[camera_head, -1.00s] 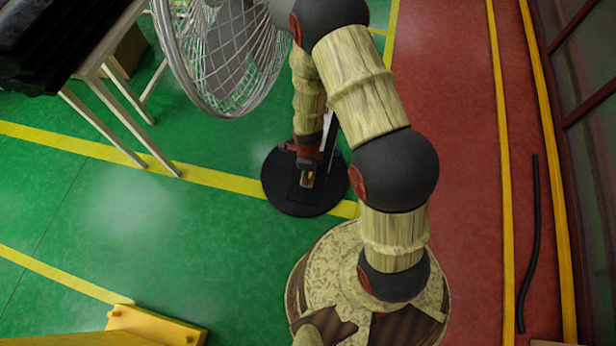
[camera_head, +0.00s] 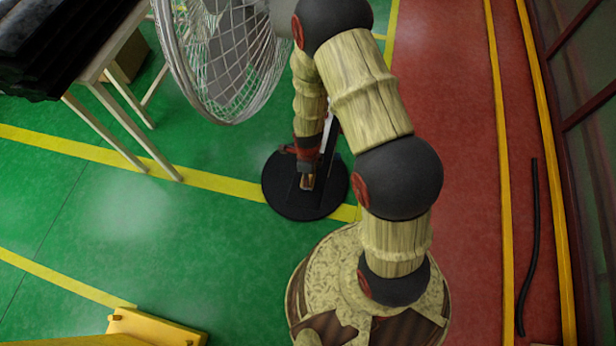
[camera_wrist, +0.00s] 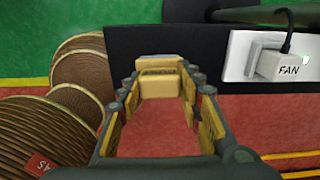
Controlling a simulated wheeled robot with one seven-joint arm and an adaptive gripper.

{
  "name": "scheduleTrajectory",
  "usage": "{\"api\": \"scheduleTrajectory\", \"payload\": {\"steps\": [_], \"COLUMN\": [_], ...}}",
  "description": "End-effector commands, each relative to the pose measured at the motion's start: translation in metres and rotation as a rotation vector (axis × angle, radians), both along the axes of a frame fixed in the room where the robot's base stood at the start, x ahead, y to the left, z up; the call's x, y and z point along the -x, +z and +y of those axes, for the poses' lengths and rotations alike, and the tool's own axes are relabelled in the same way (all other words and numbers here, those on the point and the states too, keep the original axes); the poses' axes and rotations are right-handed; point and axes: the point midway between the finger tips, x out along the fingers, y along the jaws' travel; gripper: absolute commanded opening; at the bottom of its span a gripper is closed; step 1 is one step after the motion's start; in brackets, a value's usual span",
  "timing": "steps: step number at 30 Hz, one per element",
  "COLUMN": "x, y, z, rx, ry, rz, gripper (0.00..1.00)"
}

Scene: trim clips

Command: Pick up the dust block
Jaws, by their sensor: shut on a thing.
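The dust block, a small tan block (camera_wrist: 160,86), sits between the fingertips of my gripper (camera_wrist: 162,78) in the wrist view. My gripper is shut on it, with a finger against each side. The block's near face shows a darker marked patch that I cannot read. In the head view my gripper (camera_head: 307,166) points down over the black round fan base (camera_head: 283,192), and the small tan block (camera_head: 307,182) shows at its tip. I cannot tell whether the block touches anything below it.
A white outlet strip (camera_wrist: 237,57) with a plug labelled FAN (camera_wrist: 284,68) is at the right of the wrist view, on a dark panel. Ribbed brown rolls (camera_wrist: 35,135) lie at left. The caged fan (camera_head: 228,65) stands close to my arm.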

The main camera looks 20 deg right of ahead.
Motion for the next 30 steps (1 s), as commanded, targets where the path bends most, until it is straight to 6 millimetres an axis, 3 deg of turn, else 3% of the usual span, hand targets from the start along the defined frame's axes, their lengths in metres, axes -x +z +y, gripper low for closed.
{"api": "scheduleTrajectory", "payload": {"steps": [2,10,19,30], "x": [0.001,0.038,0.09,0.108], "y": [0.018,0.076,0.101,0.11], "z": [-0.002,-0.033,-0.074,-0.088], "rx": [0.0,0.0,0.0,0.0], "ry": [-0.001,-0.004,-0.006,0.0], "rz": [-0.004,-0.004,-0.001,-0.001], "gripper": [0.09,0.09,0.09,0.09]}}
